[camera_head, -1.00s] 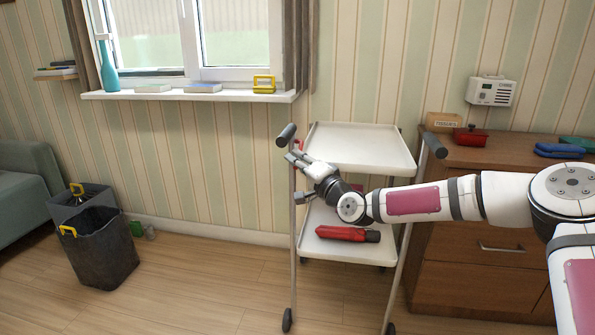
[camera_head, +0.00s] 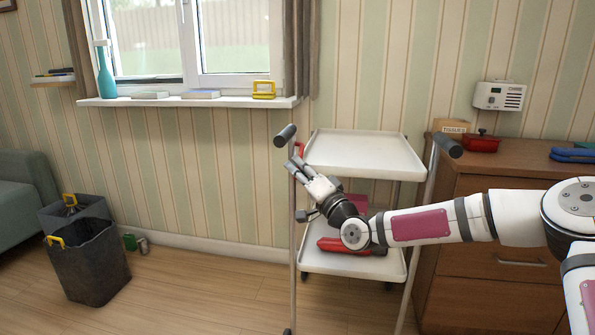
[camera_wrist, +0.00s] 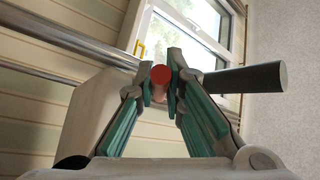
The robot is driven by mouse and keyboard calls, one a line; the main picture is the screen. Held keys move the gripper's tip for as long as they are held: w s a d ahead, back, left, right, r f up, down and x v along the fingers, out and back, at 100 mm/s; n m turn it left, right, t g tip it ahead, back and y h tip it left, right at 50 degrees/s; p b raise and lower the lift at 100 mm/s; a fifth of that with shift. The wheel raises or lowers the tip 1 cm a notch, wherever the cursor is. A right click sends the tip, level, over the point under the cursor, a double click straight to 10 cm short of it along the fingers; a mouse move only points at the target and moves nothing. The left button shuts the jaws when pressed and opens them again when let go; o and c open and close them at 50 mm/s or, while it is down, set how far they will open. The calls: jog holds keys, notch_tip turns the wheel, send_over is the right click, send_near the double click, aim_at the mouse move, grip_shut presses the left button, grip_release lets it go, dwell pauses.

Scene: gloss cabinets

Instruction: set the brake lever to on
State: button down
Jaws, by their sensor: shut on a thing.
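The brake lever (camera_wrist: 160,75) shows as a round red end between my fingertips in the wrist view. In the head view a small red part of the lever (camera_head: 299,149) shows just above my fingers, by the trolley's left post. My gripper (camera_head: 294,167) reaches up and left to it, below the dark left handle grip (camera_head: 285,135). In the wrist view my gripper (camera_wrist: 161,88) is shut on the lever, with a finger on each side. Most of the lever's shaft is hidden by the fingers.
The white trolley (camera_head: 365,151) has two shelves; a red object (camera_head: 345,245) lies on the lower one, partly behind my arm. A wooden dresser (camera_head: 480,215) stands close on the right.

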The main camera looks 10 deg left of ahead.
jog(key=shift+w+d+f, duration=0.1)
jog(key=shift+f, duration=0.05)
jog(key=c, duration=1.9)
grip_release()
jog(key=v, duration=1.2)
